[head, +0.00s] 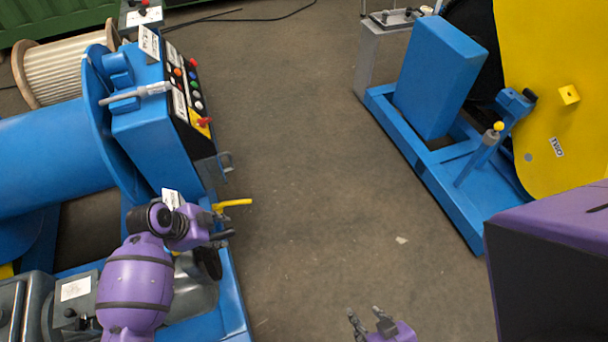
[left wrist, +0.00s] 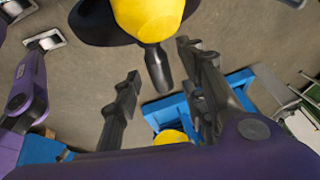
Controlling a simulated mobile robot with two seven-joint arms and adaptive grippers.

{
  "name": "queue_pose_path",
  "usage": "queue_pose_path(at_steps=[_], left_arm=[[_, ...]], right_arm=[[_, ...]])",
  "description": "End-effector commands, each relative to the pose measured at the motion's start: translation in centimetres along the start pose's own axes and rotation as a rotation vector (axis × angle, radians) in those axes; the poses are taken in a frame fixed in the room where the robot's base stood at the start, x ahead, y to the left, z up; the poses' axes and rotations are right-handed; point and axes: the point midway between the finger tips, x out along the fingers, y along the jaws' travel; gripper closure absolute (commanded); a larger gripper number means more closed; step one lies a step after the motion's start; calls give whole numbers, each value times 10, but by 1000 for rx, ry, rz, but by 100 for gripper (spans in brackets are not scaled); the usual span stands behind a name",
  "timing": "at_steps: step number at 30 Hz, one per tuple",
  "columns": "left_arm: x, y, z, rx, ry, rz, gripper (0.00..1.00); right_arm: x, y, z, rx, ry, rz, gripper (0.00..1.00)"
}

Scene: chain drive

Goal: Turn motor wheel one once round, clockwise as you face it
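My left gripper (head: 226,238) is over the right edge of the blue machine on the left. In the left wrist view its two dark fingers (left wrist: 158,65) are open and apart. A black handle (left wrist: 156,70) hangs from a rounded yellow part (left wrist: 148,18) and points into the gap between the fingers; I cannot tell whether either finger touches it. A dark disc (left wrist: 100,22), probably motor wheel one, shows behind the yellow part, cut by the frame. In the head view a dark round edge (head: 208,263) shows just below the gripper, mostly hidden. My right gripper (head: 372,322) is open and empty over the floor.
A yellow lever (head: 233,203) sticks out from the left machine near my left gripper. Above it is a button panel (head: 190,95). A blue frame (head: 430,170) with a large yellow disc (head: 560,110) stands at right. The floor (head: 300,180) between is clear.

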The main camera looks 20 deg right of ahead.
Motion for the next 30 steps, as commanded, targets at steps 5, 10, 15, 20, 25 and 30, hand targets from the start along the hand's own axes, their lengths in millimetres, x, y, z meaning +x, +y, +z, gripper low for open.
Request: queue_pose_path(at_steps=[5,10,15,20,25,30], left_arm=[[7,0,0,1,0,-2,61],[6,-1,0,1,0,-2,61],[6,0,0,1,0,-2,81],[6,0,0,0,0,-2,100],[6,-1,0,0,0,-2,100],[6,-2,0,-2,-1,3,100]], right_arm=[[2,0,-5,-2,10,-1,60],[2,0,-6,-1,12,-1,60],[2,-1,-7,2,13,-1,60],[2,-2,-8,7,14,0,60],[3,-2,-8,8,14,0,60],[3,-2,-8,8,14,0,60]])
